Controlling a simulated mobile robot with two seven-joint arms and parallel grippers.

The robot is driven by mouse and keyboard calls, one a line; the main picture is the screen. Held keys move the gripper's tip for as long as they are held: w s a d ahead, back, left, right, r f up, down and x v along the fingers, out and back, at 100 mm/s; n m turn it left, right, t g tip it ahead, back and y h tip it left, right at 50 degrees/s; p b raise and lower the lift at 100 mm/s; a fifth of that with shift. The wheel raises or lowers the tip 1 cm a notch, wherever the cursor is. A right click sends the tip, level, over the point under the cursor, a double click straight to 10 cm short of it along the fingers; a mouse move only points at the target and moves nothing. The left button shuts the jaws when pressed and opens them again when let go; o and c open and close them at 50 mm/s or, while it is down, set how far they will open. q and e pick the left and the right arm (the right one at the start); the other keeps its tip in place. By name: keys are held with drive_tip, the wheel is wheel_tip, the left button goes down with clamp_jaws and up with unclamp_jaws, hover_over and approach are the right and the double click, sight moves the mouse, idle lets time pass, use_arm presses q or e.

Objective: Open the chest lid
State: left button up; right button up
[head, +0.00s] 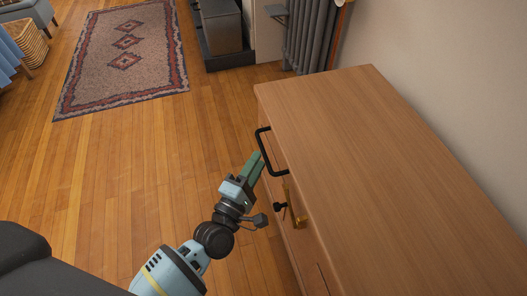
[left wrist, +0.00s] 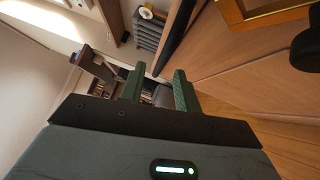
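The wooden chest (head: 385,165) stands at the right in the head view with its flat lid down. A black bar handle (head: 263,143) sticks out from its front, near the lid's edge. My left gripper (head: 256,165) is close to the handle's lower part, in front of the chest. In the left wrist view its two green fingers (left wrist: 160,90) are apart with a gap between them. A dark bar (left wrist: 175,38), probably the handle, runs down toward that gap; I cannot tell whether it lies between the fingers. My right gripper is not in view.
A brass fitting (head: 299,218) and a black knob (head: 280,206) are on the chest front, near my wrist. A wall is behind the chest, with a grey radiator (head: 309,35) beyond its far end. The wooden floor (head: 120,185) to the left is clear up to a patterned rug (head: 125,60).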

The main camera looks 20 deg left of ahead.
sight(263, 151)
use_arm(q)
drive_tip(key=shift+b+x, duration=0.4)
drive_tip(key=shift+x, duration=1.8)
clamp_jaws()
